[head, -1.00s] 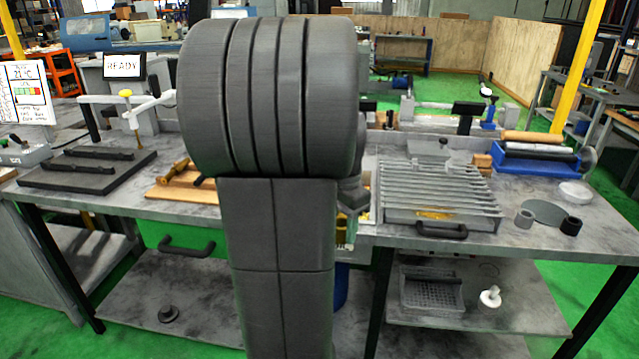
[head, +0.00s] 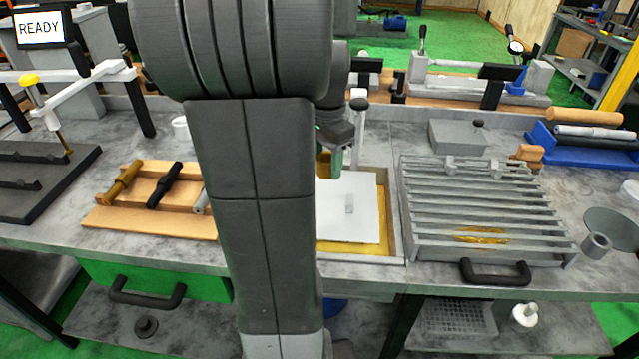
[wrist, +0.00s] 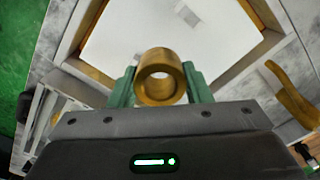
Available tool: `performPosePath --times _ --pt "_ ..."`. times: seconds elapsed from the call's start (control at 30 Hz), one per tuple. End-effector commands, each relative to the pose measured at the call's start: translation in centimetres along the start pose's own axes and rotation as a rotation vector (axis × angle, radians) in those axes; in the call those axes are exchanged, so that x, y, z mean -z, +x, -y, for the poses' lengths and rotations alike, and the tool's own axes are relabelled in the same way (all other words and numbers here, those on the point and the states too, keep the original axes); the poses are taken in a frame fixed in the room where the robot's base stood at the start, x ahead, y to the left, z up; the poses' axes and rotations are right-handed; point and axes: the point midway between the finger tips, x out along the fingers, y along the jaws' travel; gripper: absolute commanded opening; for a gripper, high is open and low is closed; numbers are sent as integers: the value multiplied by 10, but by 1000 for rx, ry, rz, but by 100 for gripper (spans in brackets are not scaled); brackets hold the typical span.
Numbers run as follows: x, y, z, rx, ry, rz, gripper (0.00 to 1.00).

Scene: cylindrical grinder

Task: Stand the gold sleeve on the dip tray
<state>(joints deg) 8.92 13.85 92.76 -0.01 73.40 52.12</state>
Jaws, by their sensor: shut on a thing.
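The gold sleeve (wrist: 160,88) is a short hollow cylinder held between the green fingers of my gripper (wrist: 159,76) in the wrist view, its open end facing the camera. In the head view the gold sleeve (head: 323,165) shows beside my arm, with my gripper (head: 329,160) partly hidden. It is above a shallow framed tray (head: 392,215), which I take for the dip tray. A white plate (head: 362,222) with a small grey patch covers most of its inside, with amber along the edges. My arm hides the tray's left side. The sleeve appears apart from the plate.
A slatted metal rack (head: 470,205) with a black handle stands right of the tray. A wooden rack (head: 150,220) with several rods lies to the left. A black-knobbed post (head: 359,118) rises behind the tray.

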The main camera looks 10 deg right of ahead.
Motion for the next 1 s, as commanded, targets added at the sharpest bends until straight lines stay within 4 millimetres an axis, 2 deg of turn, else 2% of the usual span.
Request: performPosePath --times 0.1,0.3,0.57,0.7,0.8,1.0 --pt "0 6 0 -2 0 1 9" --pt "0 43 -1 -4 0 3 9" --pt "0 71 0 -1 0 1 9" --pt "0 91 0 -2 0 2 9" --pt "0 99 0 0 0 0 9" --pt "0 100 0 1 0 -1 9"
